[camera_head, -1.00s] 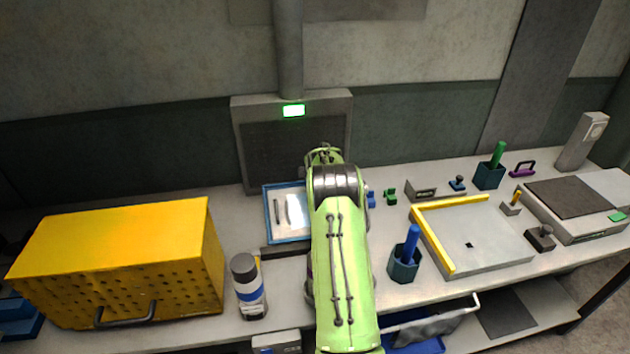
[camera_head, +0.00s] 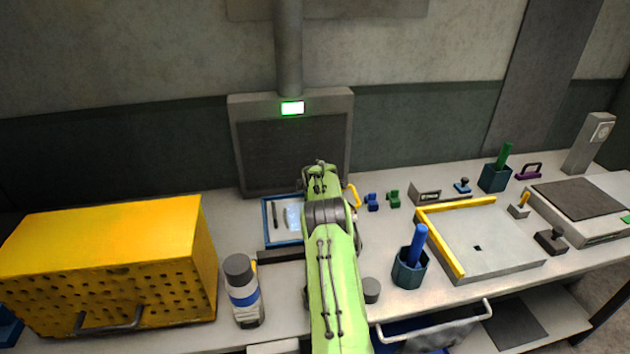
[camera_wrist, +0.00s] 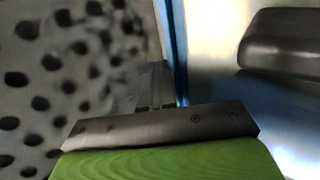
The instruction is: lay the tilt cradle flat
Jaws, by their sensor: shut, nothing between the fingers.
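A blue-rimmed tray (camera_head: 266,226) lies at the back of the bench, in front of the grey mesh panel. It looks like the tilt cradle, but I cannot be sure. A pale plate and thin tools show inside it, and my arm covers its right side. I cannot tell its tilt. In the wrist view a blue edge (camera_wrist: 178,50) runs close beside my fingers. My gripper (camera_wrist: 158,78) is shut and empty there; I cannot tell whether it touches the edge. In the head view my own arm hides the fingers.
A dark bar (camera_head: 280,254) lies before the tray. A yellow perforated box (camera_head: 105,265) and a bottle (camera_head: 242,290) stand left. A yellow handle (camera_head: 353,195), blue pen cup (camera_head: 408,270) and yellow-edged board (camera_head: 490,245) are right. The mesh panel (camera_head: 292,155) stands behind.

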